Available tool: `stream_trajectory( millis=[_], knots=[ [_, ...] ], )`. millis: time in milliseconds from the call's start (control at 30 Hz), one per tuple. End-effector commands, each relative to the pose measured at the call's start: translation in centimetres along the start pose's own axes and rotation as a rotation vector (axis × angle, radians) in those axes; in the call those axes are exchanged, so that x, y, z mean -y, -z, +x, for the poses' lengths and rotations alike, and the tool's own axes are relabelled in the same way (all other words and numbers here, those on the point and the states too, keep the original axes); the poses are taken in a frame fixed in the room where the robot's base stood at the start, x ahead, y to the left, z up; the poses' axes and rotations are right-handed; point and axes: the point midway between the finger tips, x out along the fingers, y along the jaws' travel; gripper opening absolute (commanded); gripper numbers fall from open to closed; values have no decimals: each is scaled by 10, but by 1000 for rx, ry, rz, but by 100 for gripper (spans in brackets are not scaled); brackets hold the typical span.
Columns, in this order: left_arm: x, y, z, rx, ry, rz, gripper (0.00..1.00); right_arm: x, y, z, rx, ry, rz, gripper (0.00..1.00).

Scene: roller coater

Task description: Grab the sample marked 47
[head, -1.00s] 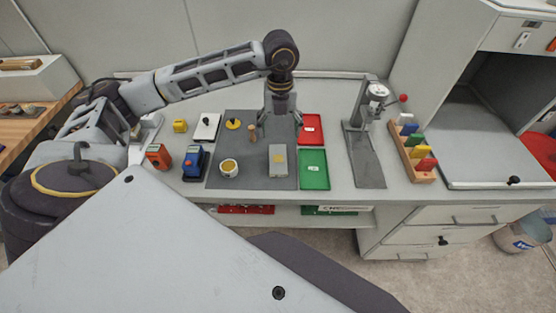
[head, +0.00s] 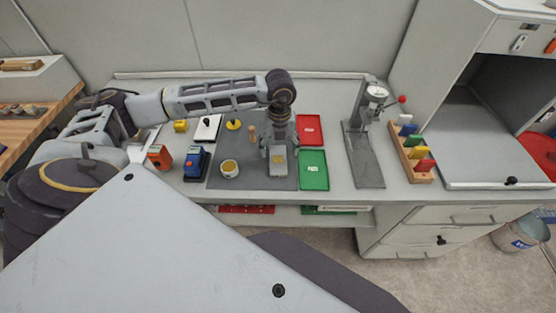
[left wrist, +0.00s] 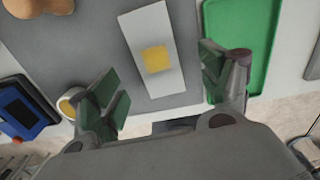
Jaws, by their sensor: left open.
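A light grey rectangular sample panel with a yellow square (head: 278,169) lies on the dark grey mat (head: 232,183). I cannot read the number 47 on it. It also shows in the left wrist view as a pale panel (left wrist: 148,30) with its yellow patch near the middle. My left gripper (head: 279,153) is open above the panel, pointing down and covering its far part in the head view. In the left wrist view the open left gripper (left wrist: 163,92) has one green-padded finger on either side of the panel's near end, with nothing between them gripped. My right gripper is not in view.
A green tray (head: 313,182) and a red tray (head: 310,139) lie right of the mat. A cup (head: 229,168) stands left of the panel. A grey stand (head: 364,155) and a wooden rack of coloured pieces (head: 413,168) are farther right. Blue (head: 195,170) and orange (head: 160,157) devices stand left.

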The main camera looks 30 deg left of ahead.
Motion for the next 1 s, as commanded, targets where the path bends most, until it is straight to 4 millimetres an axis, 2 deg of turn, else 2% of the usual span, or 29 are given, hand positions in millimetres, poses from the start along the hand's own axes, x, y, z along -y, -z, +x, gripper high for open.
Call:
stream_trajectory(
  millis=[433, 833, 1000],
  knots=[
    [-1, 0, 5, -1, -1, 0, 79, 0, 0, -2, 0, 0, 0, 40],
    [-4, -3, 44, -2, -1, 0, 79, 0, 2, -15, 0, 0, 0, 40],
    [-4, -3, 52, 0, 0, 0, 79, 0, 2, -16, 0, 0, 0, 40]
  ],
)
